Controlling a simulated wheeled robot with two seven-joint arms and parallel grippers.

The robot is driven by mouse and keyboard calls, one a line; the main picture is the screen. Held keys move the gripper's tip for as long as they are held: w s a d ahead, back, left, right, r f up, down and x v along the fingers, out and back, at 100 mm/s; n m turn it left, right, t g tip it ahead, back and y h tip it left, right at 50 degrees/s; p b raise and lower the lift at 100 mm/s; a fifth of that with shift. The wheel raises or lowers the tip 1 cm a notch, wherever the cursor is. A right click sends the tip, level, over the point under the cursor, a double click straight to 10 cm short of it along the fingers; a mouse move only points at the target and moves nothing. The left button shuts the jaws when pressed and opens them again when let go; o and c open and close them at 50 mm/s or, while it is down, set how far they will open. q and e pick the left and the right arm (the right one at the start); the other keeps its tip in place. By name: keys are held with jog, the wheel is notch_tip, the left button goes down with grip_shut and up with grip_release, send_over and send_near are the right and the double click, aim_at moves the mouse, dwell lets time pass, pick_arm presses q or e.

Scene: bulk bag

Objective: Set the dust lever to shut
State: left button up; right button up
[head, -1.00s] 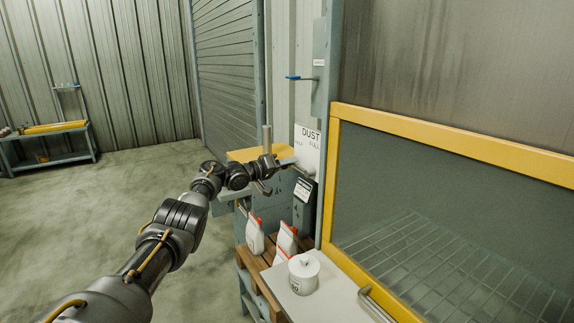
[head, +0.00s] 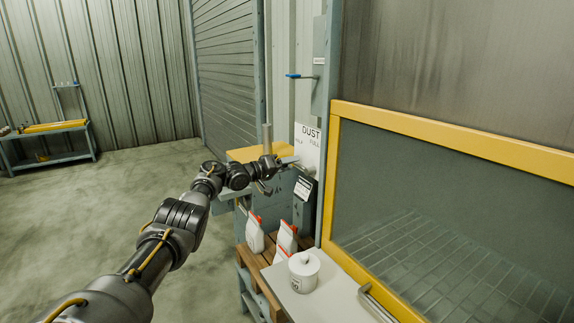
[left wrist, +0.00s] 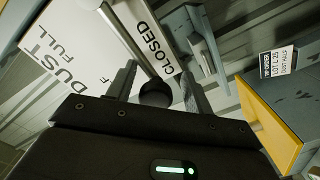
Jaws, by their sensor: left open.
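The dust sign (head: 309,135) is a white plate beside the grey post in the head view; it also fills the upper left of the left wrist view (left wrist: 75,55), with FULL and CLOSED marks. The dust lever (left wrist: 125,45) is a grey rod with a dark round knob, seen in the left wrist view. It lies close to the CLOSED mark, and the knob is between my fingers. My left gripper (left wrist: 157,85) is open, one finger each side of the knob; contact cannot be told. In the head view my left gripper (head: 284,167) hides the lever. My right gripper is not in view.
A blue-handled lever (head: 301,77) sticks out higher on the post. Below are white bags with red tops (head: 255,236), a white tub (head: 304,271) on a ledge, and a yellow-framed hood (head: 334,180) at the right. The floor at the left is open.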

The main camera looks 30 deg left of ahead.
pick_arm(q)
jog(key=shift+r, duration=0.1)
jog(key=shift+s+a, duration=0.25)
jog(key=shift+s, duration=0.25)
jog(key=b+v, duration=0.1)
jog(key=v, duration=0.8)
jog(key=shift+s+a, duration=0.2)
jog(key=shift+s, duration=0.1)
